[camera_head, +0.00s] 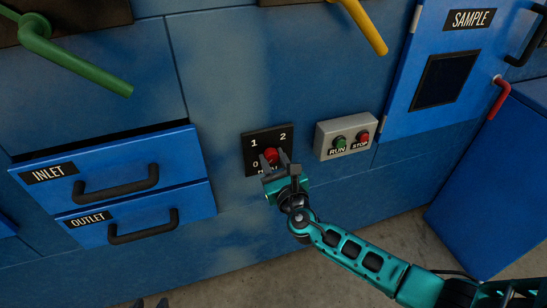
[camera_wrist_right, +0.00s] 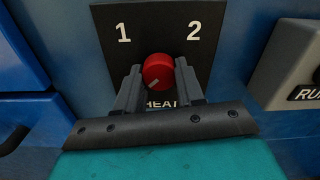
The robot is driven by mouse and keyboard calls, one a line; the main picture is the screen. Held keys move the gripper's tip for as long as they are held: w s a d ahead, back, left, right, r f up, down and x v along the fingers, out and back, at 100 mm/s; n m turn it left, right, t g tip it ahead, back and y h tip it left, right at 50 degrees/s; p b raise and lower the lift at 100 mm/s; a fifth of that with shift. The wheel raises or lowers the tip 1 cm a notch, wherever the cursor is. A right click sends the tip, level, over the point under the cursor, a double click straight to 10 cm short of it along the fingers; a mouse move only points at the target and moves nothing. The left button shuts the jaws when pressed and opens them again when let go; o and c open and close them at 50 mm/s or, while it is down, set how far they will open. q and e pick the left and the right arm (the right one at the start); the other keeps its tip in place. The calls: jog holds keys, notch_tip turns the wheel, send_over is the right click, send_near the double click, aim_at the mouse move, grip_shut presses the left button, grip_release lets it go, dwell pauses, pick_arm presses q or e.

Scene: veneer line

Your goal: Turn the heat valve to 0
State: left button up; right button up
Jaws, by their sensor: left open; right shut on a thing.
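The heat valve is a red round knob (camera_head: 271,154) on a black plate (camera_head: 249,139) marked 1, 2, 0 and HEAT. In the right wrist view the knob (camera_wrist_right: 157,68) has a pale pointer mark at its lower left, slanting down-left. The 0 shows in the head view, but my gripper hides that part of the plate (camera_wrist_right: 159,23) in the wrist view. My right gripper (camera_head: 273,161) is shut on the knob, one finger on each side. My left gripper (camera_head: 151,303) is open at the bottom edge, away from the valve, with only its fingertips showing.
A grey RUN/STOP box (camera_head: 346,136) is right of the valve plate. INLET (camera_head: 105,164) and OUTLET (camera_head: 150,216) drawers are at left, the INLET drawer slightly out. Green (camera_head: 75,62) and yellow (camera_head: 365,28) levers are above. The SAMPLE door (camera_head: 440,117) is at upper right.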

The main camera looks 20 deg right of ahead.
jog(key=shift+n, duration=0.3)
jog(key=o, duration=1)
jog(key=shift+o, duration=0.2)
jog(key=s, duration=1.3)
jog(key=shift+d+p, duration=0.2)
jog(key=shift+p, duration=0.25)
